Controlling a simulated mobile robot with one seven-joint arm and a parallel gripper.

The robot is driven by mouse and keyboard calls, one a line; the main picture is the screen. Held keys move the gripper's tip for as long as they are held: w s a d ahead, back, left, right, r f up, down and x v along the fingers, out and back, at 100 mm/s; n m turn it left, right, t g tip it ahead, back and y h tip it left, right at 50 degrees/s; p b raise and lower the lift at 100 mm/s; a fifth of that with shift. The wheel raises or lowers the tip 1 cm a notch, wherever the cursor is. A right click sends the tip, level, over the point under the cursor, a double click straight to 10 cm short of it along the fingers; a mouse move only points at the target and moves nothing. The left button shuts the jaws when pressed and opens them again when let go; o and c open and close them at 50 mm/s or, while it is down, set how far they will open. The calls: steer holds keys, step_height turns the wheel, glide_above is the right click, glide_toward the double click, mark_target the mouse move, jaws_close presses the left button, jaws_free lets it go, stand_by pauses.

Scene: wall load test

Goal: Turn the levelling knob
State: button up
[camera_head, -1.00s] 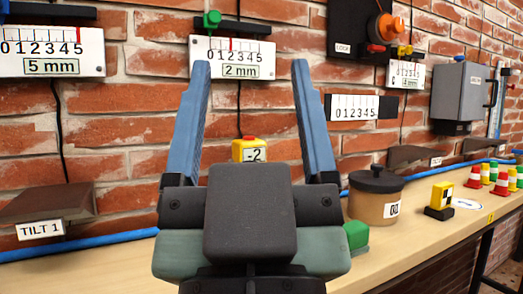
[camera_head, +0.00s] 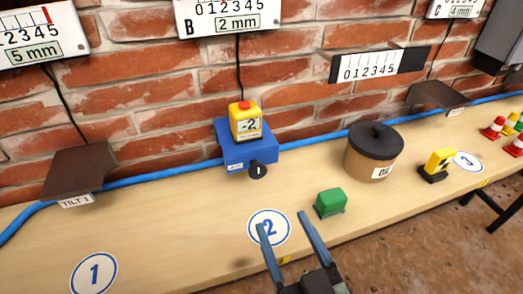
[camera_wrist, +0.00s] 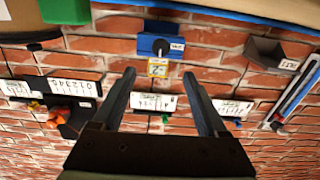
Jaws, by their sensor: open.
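A small black knob (camera_head: 258,171) sits on the front of a blue block (camera_head: 231,152) on the bench by the wall. A yellow box (camera_head: 246,126) with a red top and a display reading -2 stands on the block. In the wrist view, which is upside down, the blue block (camera_wrist: 150,43), the dark knob (camera_wrist: 160,47) and the yellow box (camera_wrist: 157,68) show between and beyond the fingers. My gripper (camera_head: 283,222) is open and empty, in front of the knob and apart from it; its spread fingers (camera_wrist: 158,76) also show in the wrist view.
A green block (camera_head: 330,203) is right of my gripper. A lidded brown pot (camera_head: 372,155) stands farther right. A brown wedge (camera_head: 78,172) labelled TILT 1 is at left. A blue hose (camera_head: 130,173) runs along the wall. The bench front between markers 1 and 2 is clear.

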mark_target(259, 174)
steer(key=p+x, duration=0.3)
steer(key=x, duration=0.9)
steer(key=shift+f, duration=0.2)
jaws_close()
